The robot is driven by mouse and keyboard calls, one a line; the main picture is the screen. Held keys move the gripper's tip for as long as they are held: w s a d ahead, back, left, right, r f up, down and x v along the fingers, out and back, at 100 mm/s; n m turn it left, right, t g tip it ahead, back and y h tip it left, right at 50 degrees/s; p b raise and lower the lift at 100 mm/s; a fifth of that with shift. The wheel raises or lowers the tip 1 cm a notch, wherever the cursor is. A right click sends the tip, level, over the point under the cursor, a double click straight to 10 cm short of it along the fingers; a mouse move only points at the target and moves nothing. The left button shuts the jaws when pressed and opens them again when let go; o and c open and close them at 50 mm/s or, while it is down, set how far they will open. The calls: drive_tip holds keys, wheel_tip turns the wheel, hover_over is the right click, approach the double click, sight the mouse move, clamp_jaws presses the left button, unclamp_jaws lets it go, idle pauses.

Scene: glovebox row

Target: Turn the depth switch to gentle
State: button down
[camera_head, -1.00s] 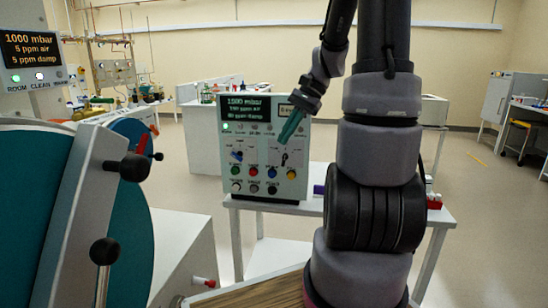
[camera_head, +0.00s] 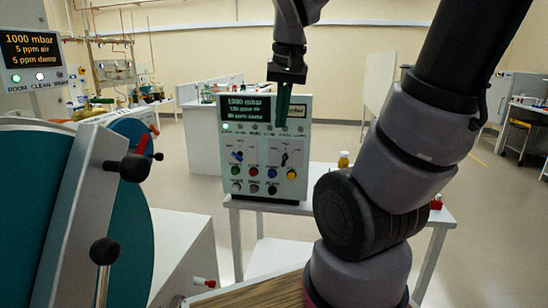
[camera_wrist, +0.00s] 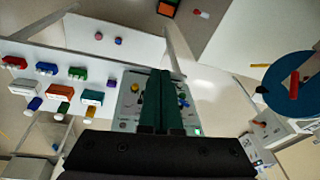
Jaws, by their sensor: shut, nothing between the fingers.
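A grey control panel (camera_head: 262,185) stands upright on a white table. It carries a blue switch (camera_head: 237,156) at left and a black switch (camera_head: 285,159) at right, whose pointer is close to upright. Their labels are too small to read, so I cannot tell which is the depth switch. My gripper (camera_head: 282,124) points down, its green fingers shut and empty, covering part of the panel's top right above the black switch. In the wrist view my shut fingers (camera_wrist: 165,74) cover the middle of the panel (camera_wrist: 130,105). I cannot tell whether they touch it.
Several coloured buttons (camera_head: 254,171) line the panel's lower half. A yellow-topped bottle (camera_head: 343,159) stands right of the panel on the white table (camera_head: 300,209). The wrist view shows several coloured blocks (camera_wrist: 60,91) beside the panel.

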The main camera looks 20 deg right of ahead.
drive_tip(key=w+d+f+n+g+h, duration=0.1)
drive_tip(key=w+d+f+g+h, duration=0.1)
drive_tip(key=w+f+g+h, duration=0.15)
drive_tip(key=n+t+h, duration=0.4)
drive_tip(key=h, duration=0.9)
approach(284, 160)
drive_tip(key=w+d, duration=0.1)
drive_tip(key=d, duration=0.1)
drive_tip(key=w+d, duration=0.1)
drive_tip(key=d, duration=0.1)
drive_tip(key=w+d, duration=0.1)
drive_tip(key=d, duration=0.1)
drive_tip(key=shift+d+r, duration=0.15)
drive_tip(key=shift+d, duration=0.1)
